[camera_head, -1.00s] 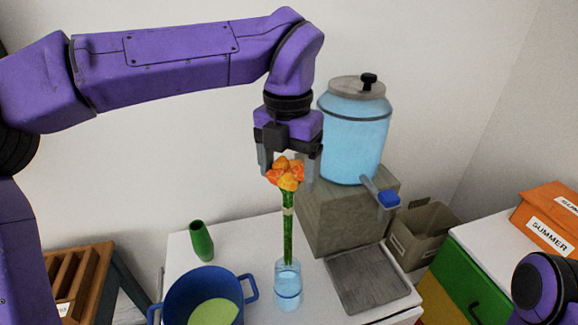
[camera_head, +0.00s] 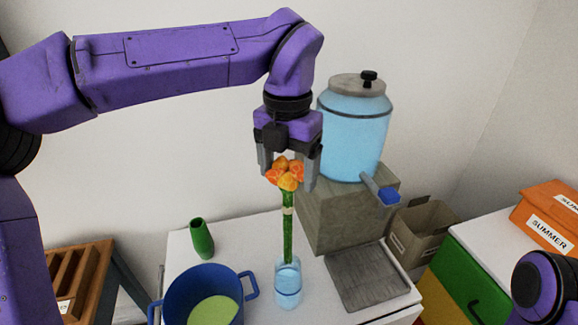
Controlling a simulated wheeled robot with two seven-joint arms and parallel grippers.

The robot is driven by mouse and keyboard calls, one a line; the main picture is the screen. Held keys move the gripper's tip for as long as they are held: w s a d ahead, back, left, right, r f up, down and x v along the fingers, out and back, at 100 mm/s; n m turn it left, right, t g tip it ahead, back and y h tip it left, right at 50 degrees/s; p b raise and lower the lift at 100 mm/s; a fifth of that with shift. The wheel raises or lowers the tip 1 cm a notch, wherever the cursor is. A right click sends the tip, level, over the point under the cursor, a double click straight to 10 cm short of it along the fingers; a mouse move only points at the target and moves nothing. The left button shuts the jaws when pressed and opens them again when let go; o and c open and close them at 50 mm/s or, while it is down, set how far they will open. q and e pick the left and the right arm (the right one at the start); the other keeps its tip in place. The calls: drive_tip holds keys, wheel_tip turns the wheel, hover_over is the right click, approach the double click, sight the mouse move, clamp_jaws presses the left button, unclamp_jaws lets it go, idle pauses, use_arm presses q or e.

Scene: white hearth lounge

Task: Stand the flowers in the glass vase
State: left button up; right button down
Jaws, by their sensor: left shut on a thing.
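The flowers (camera_head: 287,215) are a bunch of orange blooms on green stems with a pale band. They hang upright, blooms up. My left gripper (camera_head: 288,180) is shut on the flowers near the blooms, from above. The glass vase (camera_head: 288,287) is a clear blue-tinted cylinder standing on the white table. The lower stem ends are at the vase's mouth; I cannot tell how deep they reach inside. Only a rounded purple part of my right arm shows at the right edge; its gripper is out of view.
A blue pot (camera_head: 174,307) with green contents stands left of the vase, close by. A green vase (camera_head: 201,239) stands behind it. A water dispenser (camera_head: 354,135) on a grey block (camera_head: 335,215) and a grey drip tray (camera_head: 362,280) are at right. Orange box (camera_head: 548,222) is further right.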

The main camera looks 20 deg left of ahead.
sight(288, 215)
use_arm(q)
drive_tip(key=shift+f+b, duration=4.3)
drive_tip(key=shift+f, duration=1.35)
drive_tip(key=o, duration=1.4)
wheel_tip(288, 215, up, 11)
drive_tip(key=shift+f+p, duration=0.2)
drive_tip(key=shift+p, duration=0.3)
